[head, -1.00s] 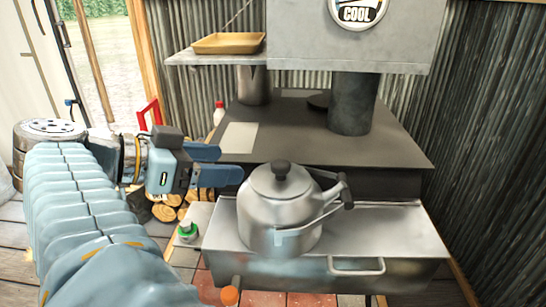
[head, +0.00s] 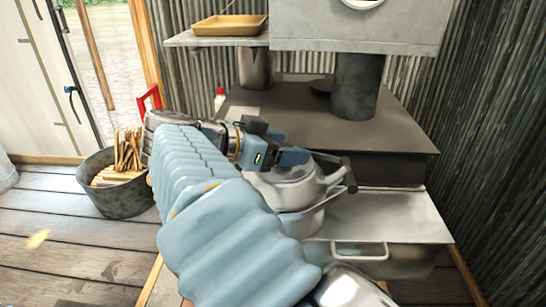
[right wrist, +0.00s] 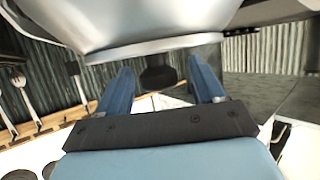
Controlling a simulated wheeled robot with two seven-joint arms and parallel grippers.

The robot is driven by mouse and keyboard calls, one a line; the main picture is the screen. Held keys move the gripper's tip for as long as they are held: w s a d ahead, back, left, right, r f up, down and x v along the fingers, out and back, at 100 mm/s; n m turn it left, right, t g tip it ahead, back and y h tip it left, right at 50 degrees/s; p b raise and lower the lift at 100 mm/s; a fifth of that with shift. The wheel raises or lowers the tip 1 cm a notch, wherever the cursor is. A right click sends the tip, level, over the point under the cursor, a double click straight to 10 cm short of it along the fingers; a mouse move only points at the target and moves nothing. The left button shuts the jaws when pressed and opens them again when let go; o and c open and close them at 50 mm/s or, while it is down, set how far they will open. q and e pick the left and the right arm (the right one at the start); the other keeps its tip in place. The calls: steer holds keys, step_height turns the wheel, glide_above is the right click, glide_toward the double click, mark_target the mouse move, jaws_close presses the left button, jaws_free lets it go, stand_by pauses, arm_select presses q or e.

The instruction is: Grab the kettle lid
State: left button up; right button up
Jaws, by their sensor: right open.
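The silver kettle (head: 300,222) stands on the metal stove shelf in the head view, its dark handle up at the right. My right gripper (head: 294,157) is at the kettle's top and hides the lid knob and most of the lid there. In the right wrist view the kettle (right wrist: 150,25) appears upside down at the top, with the lid's black knob (right wrist: 158,78) between the two open blue fingers (right wrist: 160,88). The fingers show gaps on both sides of the knob. My left gripper is not in view.
The dark stove top (head: 310,117) with its thick flue pipe (head: 357,87) is behind the kettle. A tan tray (head: 228,25) sits on a shelf above. A bucket (head: 112,194) of wood sticks stands on the floor at left. The shelf right of the kettle is clear.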

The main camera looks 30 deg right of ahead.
steer(key=c, duration=1.1)
